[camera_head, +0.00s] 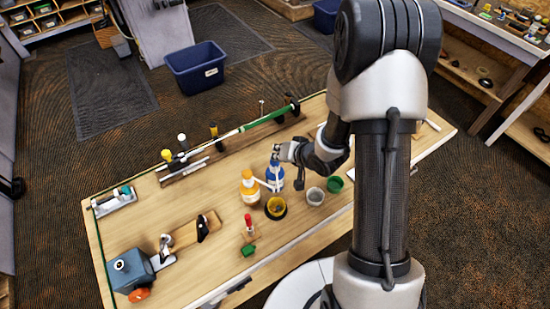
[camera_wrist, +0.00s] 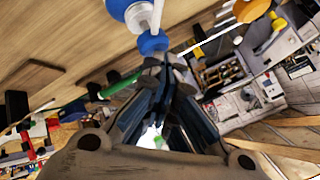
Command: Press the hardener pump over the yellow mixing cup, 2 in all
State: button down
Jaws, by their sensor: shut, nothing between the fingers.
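A blue pump bottle (camera_head: 273,181) stands upright on the workbench with a white spout. An orange pump bottle (camera_head: 250,191) stands just to its left, also with a white spout. I cannot read which one holds hardener. The yellow mixing cup (camera_head: 276,207) sits in front of the two bottles, in a dark holder. My gripper (camera_head: 277,151) is shut and empty, at the top of the blue bottle. In the wrist view the blue pump head (camera_wrist: 153,43) is right at my fingertips (camera_wrist: 165,70); whether they touch it is unclear.
A grey cup (camera_head: 315,197) and a green cup (camera_head: 335,184) stand right of the mixing cup. A golf club with a green grip (camera_head: 270,117) lies along the bench's back.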

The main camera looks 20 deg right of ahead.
jog(key=shift+s, duration=0.1)
dwell(0.3)
jog(key=shift+r+p, duration=1.25)
notch_tip(320, 180, up, 5)
jog(key=p, duration=0.4)
jog(key=shift+p, duration=0.3)
dwell(1.2)
jog(key=r+n+b, duration=0.1)
jog(key=n+b, duration=0.1)
jog(key=n, duration=0.4)
jog(key=a+r+n+b, duration=0.1)
jog(key=n+b, duration=0.1)
jog(key=n, duration=0.4)
jog(key=r+n+b, duration=0.2)
jog(key=n, duration=0.5)
jog(key=shift+s+a+y, duration=0.3)
jog(key=shift+a+y, duration=0.05)
jog(key=shift+y, duration=0.05)
